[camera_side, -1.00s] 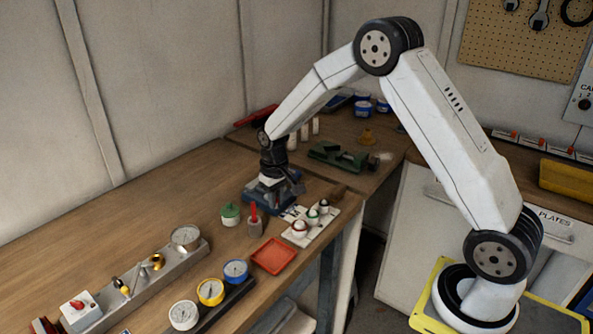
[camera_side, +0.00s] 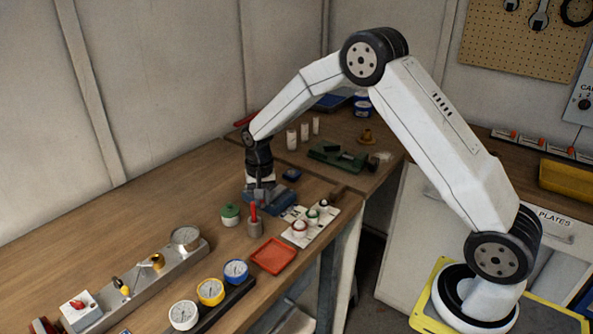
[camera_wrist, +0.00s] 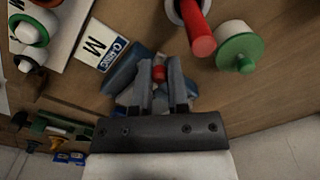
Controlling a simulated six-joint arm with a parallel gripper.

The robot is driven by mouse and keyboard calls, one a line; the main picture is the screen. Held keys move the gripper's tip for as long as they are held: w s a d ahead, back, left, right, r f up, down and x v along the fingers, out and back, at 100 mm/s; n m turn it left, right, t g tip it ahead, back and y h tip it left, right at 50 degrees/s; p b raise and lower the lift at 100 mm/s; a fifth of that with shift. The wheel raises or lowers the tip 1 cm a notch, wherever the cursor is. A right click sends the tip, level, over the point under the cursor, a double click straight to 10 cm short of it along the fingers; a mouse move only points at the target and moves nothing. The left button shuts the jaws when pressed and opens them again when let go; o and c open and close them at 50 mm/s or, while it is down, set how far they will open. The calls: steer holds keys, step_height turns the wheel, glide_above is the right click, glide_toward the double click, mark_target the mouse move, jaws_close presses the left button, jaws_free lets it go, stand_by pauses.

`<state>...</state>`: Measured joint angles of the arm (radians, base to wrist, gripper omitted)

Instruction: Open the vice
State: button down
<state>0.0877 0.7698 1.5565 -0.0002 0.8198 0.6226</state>
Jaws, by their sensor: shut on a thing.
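The blue vice (camera_side: 281,203) stands on the wooden bench behind the plate with the small capped parts. My gripper (camera_side: 258,193) points down at its left side and hides part of it. In the wrist view the blue vice (camera_wrist: 122,74) shows to the left of and below the fingers. My gripper (camera_wrist: 160,80) is shut there, with a small red piece (camera_wrist: 160,71) between its grey fingertips. That red piece appears to belong to the vice, but the fingers cover most of it. I cannot tell how wide the vice's jaws stand.
A green-lidded jar (camera_side: 230,214) and a red-handled tool (camera_side: 254,222) stand close in front of my gripper. A white plate (camera_side: 318,226) with capped parts lies to the right. A red tray (camera_side: 273,256) is nearer the bench edge.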

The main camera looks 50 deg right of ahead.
steer(key=w+m, duration=0.1)
steer(key=m, duration=0.1)
steer(key=w+m, duration=0.2)
steer(key=m, duration=0.1)
steer(key=shift+w+a+r, duration=0.1)
steer(key=shift+w+a, duration=0.05)
steer(key=shift+w, duration=0.05)
stand_by(0.5)
steer(key=c, duration=0.6)
jaws_free()
steer(key=shift+r, duration=3.85)
steer(key=shift+s, duration=0.15)
